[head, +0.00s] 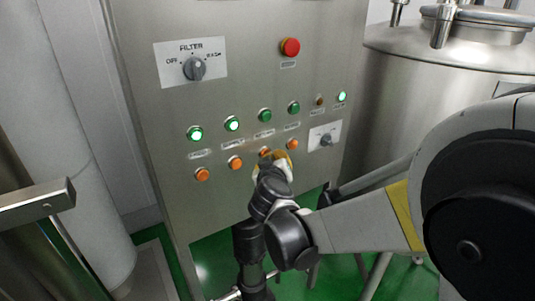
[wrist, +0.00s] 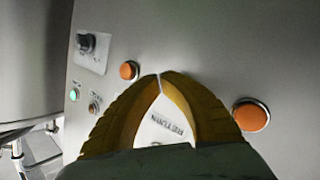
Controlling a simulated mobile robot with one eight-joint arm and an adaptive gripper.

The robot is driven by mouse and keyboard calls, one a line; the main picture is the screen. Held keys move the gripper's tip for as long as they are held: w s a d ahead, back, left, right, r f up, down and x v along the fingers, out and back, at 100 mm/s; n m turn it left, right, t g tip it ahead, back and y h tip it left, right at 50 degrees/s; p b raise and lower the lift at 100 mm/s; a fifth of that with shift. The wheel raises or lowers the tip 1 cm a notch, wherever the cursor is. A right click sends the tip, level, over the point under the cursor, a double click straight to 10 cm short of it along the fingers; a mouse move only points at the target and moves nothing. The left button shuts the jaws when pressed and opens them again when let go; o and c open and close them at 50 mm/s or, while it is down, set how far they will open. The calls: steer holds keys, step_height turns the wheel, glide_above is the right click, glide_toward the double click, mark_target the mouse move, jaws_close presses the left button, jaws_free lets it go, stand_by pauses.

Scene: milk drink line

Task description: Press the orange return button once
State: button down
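The control panel carries a lower row of orange buttons. The third from the left, the orange return button (head: 265,152), is partly covered by my gripper (head: 274,157) in the head view. In the wrist view, a label reading RETURN shows between the yellow fingers of my gripper (wrist: 160,76); the button by it is hidden behind the fingertips. The fingertips meet, with nothing held between them. They are at or very close to the panel over this button; I cannot tell whether they touch it or whether it is pushed in.
Neighbouring orange buttons sit close on both sides, one by the selector knob (wrist: 87,43) and another (wrist: 251,115) opposite. Green buttons (head: 265,115) run above. A red button (head: 290,47) and filter knob (head: 194,68) are higher. A steel tank (head: 430,85) stands right.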

stand_by(0.4)
steer(key=shift+s+d, duration=0.45)
steer(key=shift+s, duration=0.25)
steer(key=shift+s, duration=0.1)
steer(key=s+d, duration=0.1)
steer(key=s, duration=0.1)
steer(key=s+d, duration=0.1)
steer(key=s, duration=0.1)
steer(key=shift+d, duration=0.4)
steer(key=shift+d, duration=0.1)
